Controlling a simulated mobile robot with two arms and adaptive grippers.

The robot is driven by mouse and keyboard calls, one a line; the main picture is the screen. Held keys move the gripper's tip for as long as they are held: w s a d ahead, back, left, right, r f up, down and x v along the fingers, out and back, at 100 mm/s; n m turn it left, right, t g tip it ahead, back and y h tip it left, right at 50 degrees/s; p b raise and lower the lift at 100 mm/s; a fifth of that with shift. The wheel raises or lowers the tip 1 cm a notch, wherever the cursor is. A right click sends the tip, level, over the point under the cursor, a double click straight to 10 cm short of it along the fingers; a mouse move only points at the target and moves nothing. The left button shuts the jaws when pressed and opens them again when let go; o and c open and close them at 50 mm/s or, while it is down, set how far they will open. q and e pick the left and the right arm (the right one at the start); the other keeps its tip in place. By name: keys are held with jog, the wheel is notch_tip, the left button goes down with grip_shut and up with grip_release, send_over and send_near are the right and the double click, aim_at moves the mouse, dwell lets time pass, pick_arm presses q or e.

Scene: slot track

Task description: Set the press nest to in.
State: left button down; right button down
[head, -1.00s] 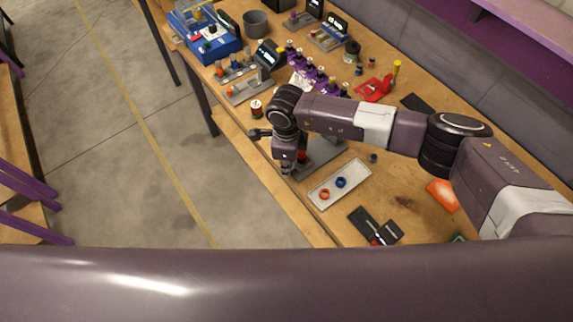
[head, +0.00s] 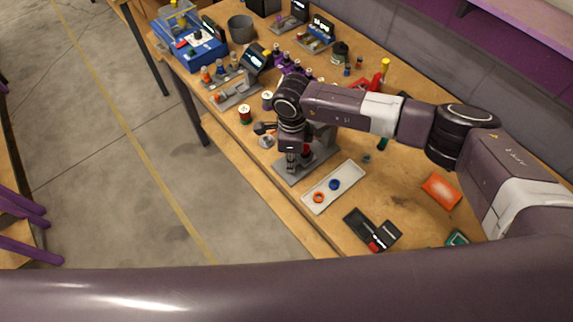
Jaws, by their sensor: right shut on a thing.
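The press (head: 322,137) is a grey unit on a flat grey base plate (head: 284,177) at the bench's front edge. Part of it is hidden behind my right arm. My right gripper (head: 292,164) points down over the base plate, with its fingers shut on a small part of the press that they mostly hide. A bit of red (head: 307,148) shows just beside the fingers. I cannot make out the nest itself or how far in it sits. My left gripper is not in view.
A pale tray (head: 345,182) with an orange ring (head: 318,198) and a blue ring (head: 334,184) lies right of the press. A red-and-white spool (head: 245,114) and a grey round disc (head: 266,142) are to its left. A black case (head: 362,229) lies nearer.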

jog(key=c, duration=2.2)
grip_release()
jog(key=shift+a, duration=0.1)
notch_tip(320, 180, up, 12)
jog(key=shift+f, duration=0.1)
